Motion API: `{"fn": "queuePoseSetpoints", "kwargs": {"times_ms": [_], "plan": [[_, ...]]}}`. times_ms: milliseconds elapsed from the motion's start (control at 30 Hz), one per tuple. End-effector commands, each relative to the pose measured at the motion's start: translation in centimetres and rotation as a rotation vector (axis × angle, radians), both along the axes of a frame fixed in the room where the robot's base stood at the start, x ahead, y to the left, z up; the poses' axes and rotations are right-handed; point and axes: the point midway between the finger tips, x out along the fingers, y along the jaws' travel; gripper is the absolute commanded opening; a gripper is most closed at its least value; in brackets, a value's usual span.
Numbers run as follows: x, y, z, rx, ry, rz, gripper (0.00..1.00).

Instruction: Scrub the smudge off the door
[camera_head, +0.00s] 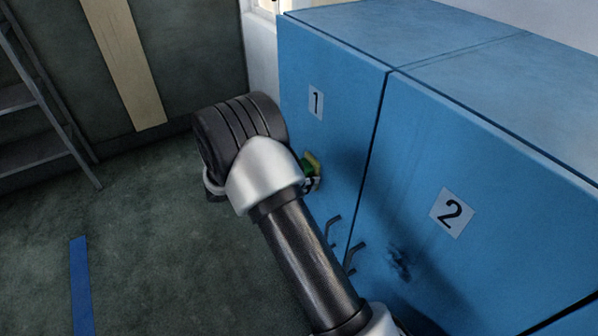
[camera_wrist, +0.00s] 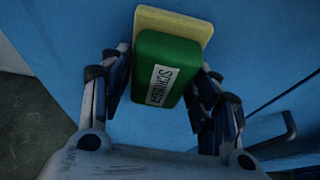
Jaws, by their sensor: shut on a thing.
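My gripper (camera_wrist: 161,84) is shut on a green scrubber (camera_wrist: 165,58) with a white label and a yellow pad (camera_wrist: 176,20) on its far side. The pad faces the blue surface of door 1 (camera_head: 327,152); I cannot tell whether it touches. In the head view, a bit of the scrubber (camera_head: 312,165) shows past my arm, which hides most of my gripper. A dark smudge (camera_head: 399,263) is on door 2 (camera_head: 440,150), right of the handles and below and left of the "2" label. The scrubber is up and left of the smudge, apart from it.
Two dark handles stick out near the door seam, a left one (camera_head: 332,231) and a right one (camera_head: 353,262). A handle (camera_wrist: 277,135) also shows in the wrist view. A grey ladder (camera_head: 42,110) stands at far left.

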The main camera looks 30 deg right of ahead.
Motion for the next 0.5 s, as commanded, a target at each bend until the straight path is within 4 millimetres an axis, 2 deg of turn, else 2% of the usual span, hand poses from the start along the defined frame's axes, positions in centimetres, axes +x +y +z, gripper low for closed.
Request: {"fn": "queuePoseSetpoints", "kwargs": {"times_ms": [300,500], "plan": [[-2.7,-0.1,0.1,-0.002,0.003,-0.002,0.37],[-3.7,0.0,0.0,-0.001,0.002,-0.002,0.37]]}}
